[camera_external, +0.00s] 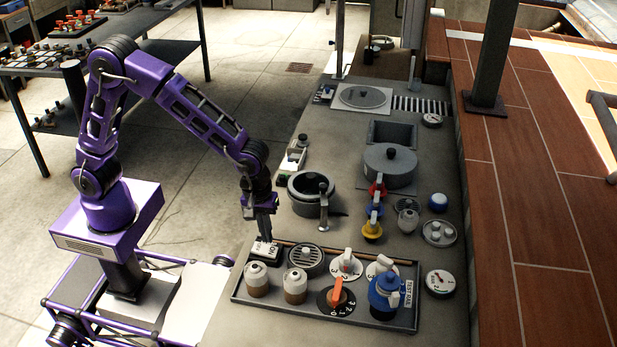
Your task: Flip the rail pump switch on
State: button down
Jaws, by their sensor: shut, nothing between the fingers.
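A small switch box (262,251) with a white top and dark lettering sits at the back left corner of the dark tray. I cannot read its label surely or tell the position of its lever. My gripper (266,236) points down just above the back of this box. Its fingers are shut and empty. The fingertips overlap the back of the box in this view, and I cannot tell whether they touch it.
The tray (345,322) holds two capped jars (257,280), a round grille (306,260), an orange-handled dial (337,298) and a blue valve (385,294). Farther back stand an open pot (308,188), a lidded pot (389,166) and colored valves (373,222).

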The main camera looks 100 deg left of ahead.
aim_at(274, 251)
notch_tip(274, 251, up, 12)
jog(key=w, duration=0.1)
jog(key=shift+w+f, duration=0.25)
